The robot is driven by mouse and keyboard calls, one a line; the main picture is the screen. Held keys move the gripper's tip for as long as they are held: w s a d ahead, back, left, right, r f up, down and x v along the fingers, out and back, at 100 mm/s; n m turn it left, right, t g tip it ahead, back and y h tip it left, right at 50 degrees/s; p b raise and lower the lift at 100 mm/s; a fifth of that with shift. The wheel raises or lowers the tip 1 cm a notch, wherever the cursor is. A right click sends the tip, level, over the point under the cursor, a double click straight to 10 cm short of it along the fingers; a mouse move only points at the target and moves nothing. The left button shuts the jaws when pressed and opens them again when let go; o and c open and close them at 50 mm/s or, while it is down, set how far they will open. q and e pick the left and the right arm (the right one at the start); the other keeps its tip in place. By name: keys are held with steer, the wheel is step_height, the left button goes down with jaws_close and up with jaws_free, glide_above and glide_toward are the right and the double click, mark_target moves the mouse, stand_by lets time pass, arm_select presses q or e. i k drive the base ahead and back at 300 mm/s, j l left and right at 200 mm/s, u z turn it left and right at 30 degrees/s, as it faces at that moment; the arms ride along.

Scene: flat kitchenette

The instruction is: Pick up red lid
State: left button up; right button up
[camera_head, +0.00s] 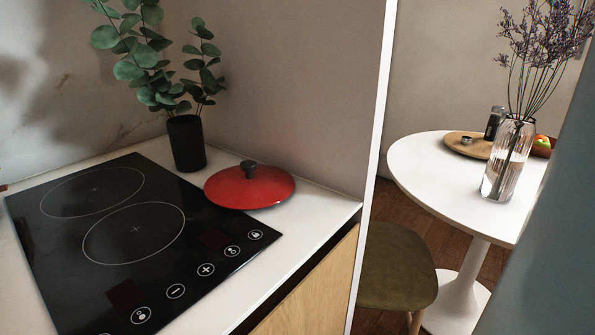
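The red lid (236,189) is round with a small black knob (249,168) on top. It lies knob up at the back right of the white counter (310,215), by the right corner of the black cooktop, and its left part seems to reach the cooktop's edge. Nothing covers it. Neither of my grippers shows in the head view.
A black cooktop (130,235) fills much of the counter. A dark vase (186,143) with leafy stems stands behind and left of the lid. A wall is behind it. Past a white wall edge (376,150) are a round white table (430,165) and an olive stool (396,268).

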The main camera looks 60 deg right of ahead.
mark_target(250, 185)
steer(key=l+z, duration=0.15)
steer(key=z, duration=0.25)
steer(key=l+z, duration=0.1)
steer(key=z, duration=0.3)
steer(key=l+z, duration=0.15)
steer(key=z, duration=0.25)
